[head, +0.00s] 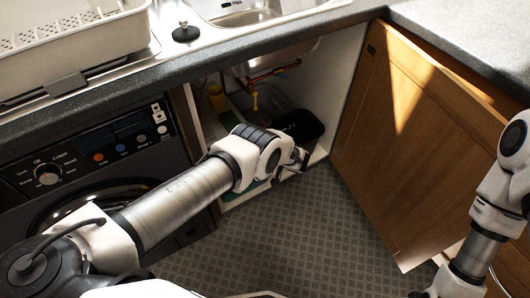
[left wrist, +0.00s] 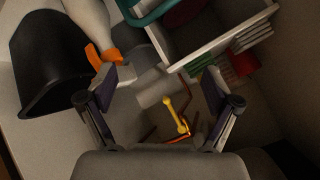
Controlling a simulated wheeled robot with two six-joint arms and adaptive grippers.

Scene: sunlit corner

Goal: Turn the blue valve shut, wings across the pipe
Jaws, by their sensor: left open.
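I cannot make out the blue valve in either view. Under the sink, a thin copper pipe (head: 268,73) runs across the open cupboard, with a yellow piece (head: 254,97) hanging below it. The left wrist view shows a yellow handle-like piece (left wrist: 178,116) beside copper-coloured piping (left wrist: 195,124). My left gripper (head: 299,160) is at the cupboard mouth, partly hidden by its own wrist. In the left wrist view it is open (left wrist: 164,98), with nothing held between the fingers. My right arm is at the right edge; its gripper end (head: 440,287) is cut off at the bottom.
The wooden door (head: 415,130) stands open on the right. A black container (head: 300,125) sits inside the cupboard. The wrist view shows a black bin (left wrist: 50,65), a white bottle with an orange top (left wrist: 93,22) and a white caddy (left wrist: 215,42). The worktop (head: 120,90) overhangs.

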